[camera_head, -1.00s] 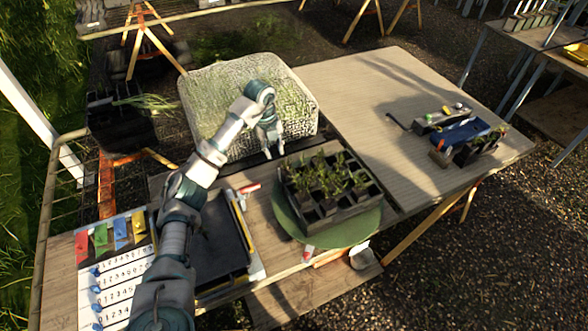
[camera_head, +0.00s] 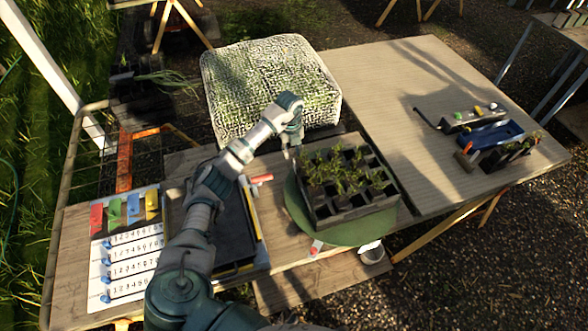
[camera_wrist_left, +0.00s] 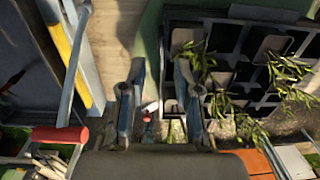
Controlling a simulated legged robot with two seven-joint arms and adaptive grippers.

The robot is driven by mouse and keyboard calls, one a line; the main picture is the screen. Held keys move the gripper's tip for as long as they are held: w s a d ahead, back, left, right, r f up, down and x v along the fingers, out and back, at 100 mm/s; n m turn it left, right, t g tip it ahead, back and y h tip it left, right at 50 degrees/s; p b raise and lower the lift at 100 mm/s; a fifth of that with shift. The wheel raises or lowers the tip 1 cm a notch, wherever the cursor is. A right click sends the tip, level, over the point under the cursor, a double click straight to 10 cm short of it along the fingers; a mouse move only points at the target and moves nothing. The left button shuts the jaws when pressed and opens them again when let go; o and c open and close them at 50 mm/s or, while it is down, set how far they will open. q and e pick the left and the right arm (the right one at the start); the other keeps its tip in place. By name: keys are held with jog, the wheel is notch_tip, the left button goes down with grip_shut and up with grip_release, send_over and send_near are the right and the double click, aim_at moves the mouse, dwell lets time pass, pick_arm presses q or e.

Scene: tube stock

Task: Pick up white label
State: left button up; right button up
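My left gripper (camera_head: 291,150) reaches over the table near the back-left corner of the seedling tray (camera_head: 350,215). In the left wrist view the left gripper (camera_wrist_left: 157,118) is open, its two fingers apart with nothing held between them. A small white piece with a red part (camera_wrist_left: 150,108) shows between the fingers, below them; I cannot tell if it is a label. In the head view a small red-and-white item (camera_head: 316,246) lies at the front edge of the round green mat (camera_head: 296,212). No clearly readable white label shows. My right gripper is not in view.
A black tray with a yellow edge (camera_head: 230,232) and a numbered white board with coloured tags (camera_head: 133,262) are at the left. A red-handled tool (camera_head: 262,178) lies between the trays. A textured block (camera_head: 270,85) stands behind. The right tabletop (camera_head: 385,85) is mostly clear.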

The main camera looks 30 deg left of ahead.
aim_at(295, 170)
pick_arm(q)
jog(key=f, duration=0.2)
jog(key=d+f, duration=0.1)
jog(key=f, duration=0.1)
jog(key=shift+s+d+f+p, duration=0.15)
jog(key=shift+d+f+p, duration=0.05)
jog(key=shift+f+p, duration=0.2)
jog(key=shift+a, duration=0.25)
grip_shut()
